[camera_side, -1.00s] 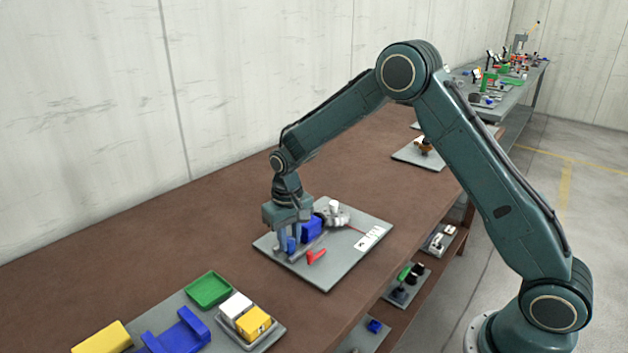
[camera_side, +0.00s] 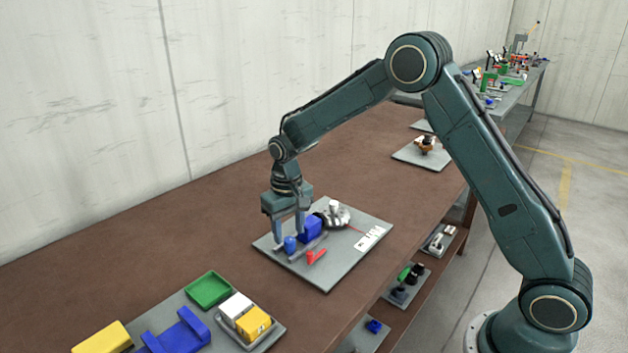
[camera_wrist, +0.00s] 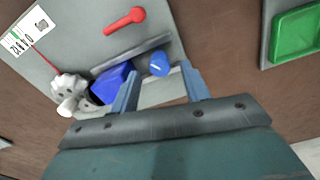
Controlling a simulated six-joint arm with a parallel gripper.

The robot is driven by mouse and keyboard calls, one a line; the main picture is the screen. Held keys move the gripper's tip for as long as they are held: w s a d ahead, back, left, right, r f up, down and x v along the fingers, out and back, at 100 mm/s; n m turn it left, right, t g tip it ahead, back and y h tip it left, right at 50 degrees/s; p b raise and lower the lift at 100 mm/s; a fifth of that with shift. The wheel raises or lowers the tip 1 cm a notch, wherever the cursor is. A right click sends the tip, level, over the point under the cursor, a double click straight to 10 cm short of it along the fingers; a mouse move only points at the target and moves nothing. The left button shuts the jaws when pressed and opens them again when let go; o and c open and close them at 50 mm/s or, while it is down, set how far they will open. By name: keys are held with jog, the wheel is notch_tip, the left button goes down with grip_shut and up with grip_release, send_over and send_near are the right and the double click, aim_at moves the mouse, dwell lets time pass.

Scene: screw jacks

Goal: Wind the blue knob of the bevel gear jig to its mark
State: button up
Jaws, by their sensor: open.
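The bevel gear jig stands on a grey plate (camera_side: 345,270). Its blue knob (camera_side: 290,244) sits low at the plate's left side. The knob also shows in the wrist view (camera_wrist: 159,64), with a short white line on its face. Beside it is a blue block (camera_side: 312,228), and behind that a grey-white gear part (camera_side: 336,213). A red pointer (camera_side: 316,257) lies on the plate in front. My gripper (camera_side: 289,240) is open, its fingers pointing down at the knob. In the wrist view the fingers (camera_wrist: 166,86) are apart and the knob lies just beyond their tips, with nothing gripped.
A tray with a green dish (camera_side: 208,289), white and yellow blocks and a blue holder stands at the front left. Another plate with a small brown device (camera_side: 424,145) is farther back. Bare brown bench lies between the plates.

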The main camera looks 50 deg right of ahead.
aim_at(290, 239)
notch_tip(290, 239, up, 11)
dwell(0.5)
jog(key=shift+r, duration=0.1)
jog(key=s+r+n+t, duration=0.1)
jog(key=s+r, duration=0.5)
jog(key=s, duration=0.2)
jog(key=s+r+t, duration=0.2)
jog(key=s+r, duration=0.3)
jog(key=s, duration=0.3)
jog(key=s+d+f+n+t, duration=0.1)
jog(key=s+t, duration=0.1)
jog(key=s, duration=1.4)
jog(key=shift+f+t, duration=0.3)
jog(key=shift+f, duration=0.1)
jog(key=shift+d, duration=0.1)
